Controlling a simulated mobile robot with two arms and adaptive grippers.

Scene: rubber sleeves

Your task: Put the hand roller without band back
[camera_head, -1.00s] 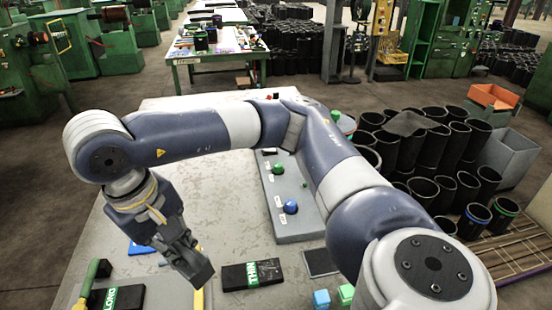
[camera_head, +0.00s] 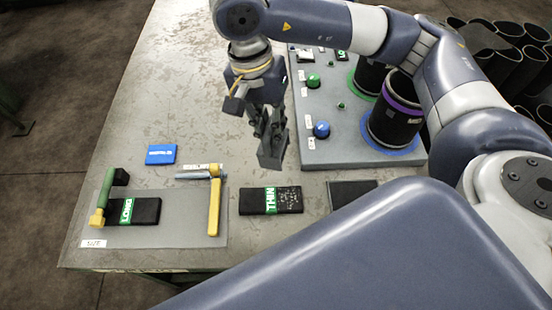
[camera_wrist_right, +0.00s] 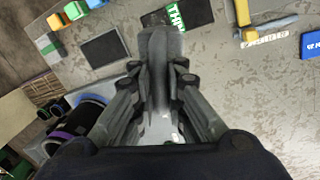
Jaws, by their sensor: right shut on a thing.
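A tool with a yellow handle (camera_head: 214,205) and a grey bar lies at the right edge of a grey mat (camera_head: 165,222). Part of it shows at the top right of the right wrist view (camera_wrist_right: 265,30). A tool with a green handle (camera_head: 108,200), a dark head and a yellow end lies at the mat's left. I cannot tell which one is without a band. My right gripper (camera_head: 270,148) hangs above the table, beyond the THIN block, apart from both tools.
A black LONG block (camera_head: 143,212) lies on the mat. A black THIN block (camera_head: 285,200) and a dark pad (camera_head: 350,192) lie right of it. A blue block (camera_head: 161,154) lies behind. A grey panel (camera_head: 338,150) with buttons and dark sleeves (camera_head: 396,115) stands right. The table's left back is clear.

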